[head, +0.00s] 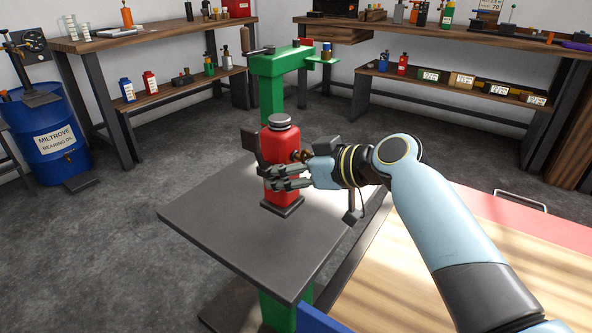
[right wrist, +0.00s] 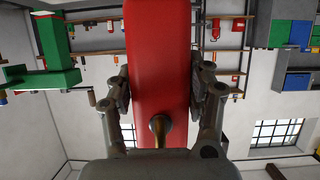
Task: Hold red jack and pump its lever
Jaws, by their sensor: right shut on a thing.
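The red jack (head: 281,150) stands upright on its dark base plate on a grey table plate (head: 225,215) in the head view. My right gripper (head: 272,178) is shut on the jack's red body, with its fingers around the lower half. In the right wrist view the red body (right wrist: 158,60) fills the middle, between the two fingers (right wrist: 160,95). A brass-coloured stub (right wrist: 160,126) sticks out of the jack toward my right palm. I cannot make out a separate lever for sure. My left gripper is not in view.
A green press frame (head: 272,75) rises behind the jack. A wooden bench top with a red edge (head: 510,215) lies at the right. A blue drum (head: 55,140) stands at the left. Shelved benches line the walls. The grey plate is clear in front of the jack.

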